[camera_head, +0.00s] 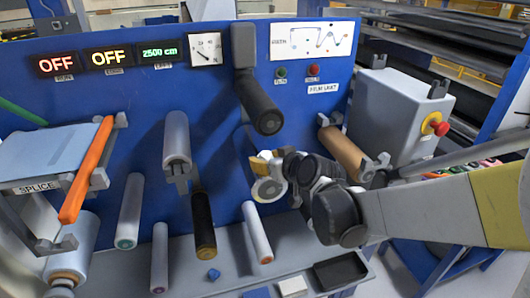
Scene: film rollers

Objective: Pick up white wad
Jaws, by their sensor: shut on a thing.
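My gripper (272,166) is in front of the blue panel, right of centre, with my arm reaching in from the right. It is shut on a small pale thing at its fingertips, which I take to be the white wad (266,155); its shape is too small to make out. A yellowish piece shows beside it. A pale round roller end (268,189) is just below the fingers; I cannot tell whether they touch it.
A black roller (260,108) juts out above my gripper, a brown roller (342,152) is to its right and a white roller (257,234) below. A grey box with a red button (434,123) stands right. The ledge bears a blue piece (214,274), white block (292,287) and black tray (340,271).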

